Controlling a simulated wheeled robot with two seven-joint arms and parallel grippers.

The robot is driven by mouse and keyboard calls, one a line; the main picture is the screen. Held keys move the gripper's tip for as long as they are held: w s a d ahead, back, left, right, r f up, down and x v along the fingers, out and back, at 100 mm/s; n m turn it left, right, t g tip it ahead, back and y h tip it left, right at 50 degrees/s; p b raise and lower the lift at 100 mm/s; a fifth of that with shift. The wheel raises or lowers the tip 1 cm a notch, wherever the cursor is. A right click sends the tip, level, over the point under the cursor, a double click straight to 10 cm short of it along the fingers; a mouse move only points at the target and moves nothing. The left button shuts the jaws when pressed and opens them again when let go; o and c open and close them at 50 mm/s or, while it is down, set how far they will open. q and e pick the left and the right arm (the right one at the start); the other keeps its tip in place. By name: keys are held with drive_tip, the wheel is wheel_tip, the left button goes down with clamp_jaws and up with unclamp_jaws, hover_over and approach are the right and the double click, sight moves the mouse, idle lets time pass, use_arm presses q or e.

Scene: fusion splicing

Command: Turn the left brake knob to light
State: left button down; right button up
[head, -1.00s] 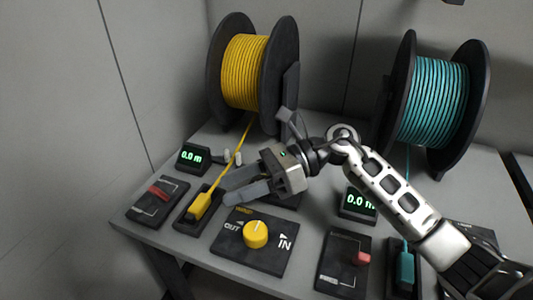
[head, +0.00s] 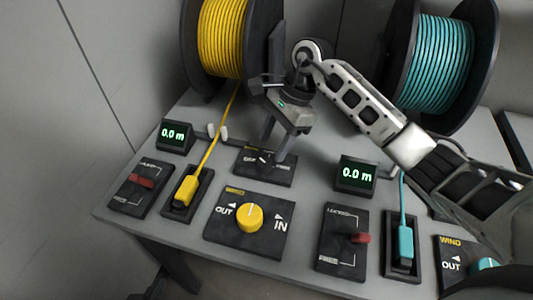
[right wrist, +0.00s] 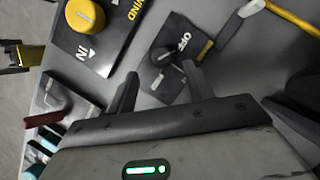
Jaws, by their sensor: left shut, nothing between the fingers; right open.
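The left brake knob is a small black knob (head: 264,160) with a white mark, on a dark panel (head: 281,178) behind the yellow wind knob. It also shows in the right wrist view (right wrist: 162,56), beside a white "OFF" label; other labels are hidden or too small to read. My right gripper (head: 276,150) is open and points down at the panel's right side. In the right wrist view its fingertips (right wrist: 160,72) stand apart on either side of the knob's near edge; contact cannot be told.
The yellow wind knob (head: 249,217) sits in front of the brake panel. A yellow cable (head: 213,145) runs at its left. Displays reading 0.0 m (head: 174,134) stand left and right. A red lever (head: 360,238) is front right. Yellow (head: 222,40) and teal (head: 438,65) spools stand behind.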

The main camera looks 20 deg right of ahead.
sight(265, 161)
drive_tip(key=shift+x, duration=2.65)
drive_tip(key=c, duration=1)
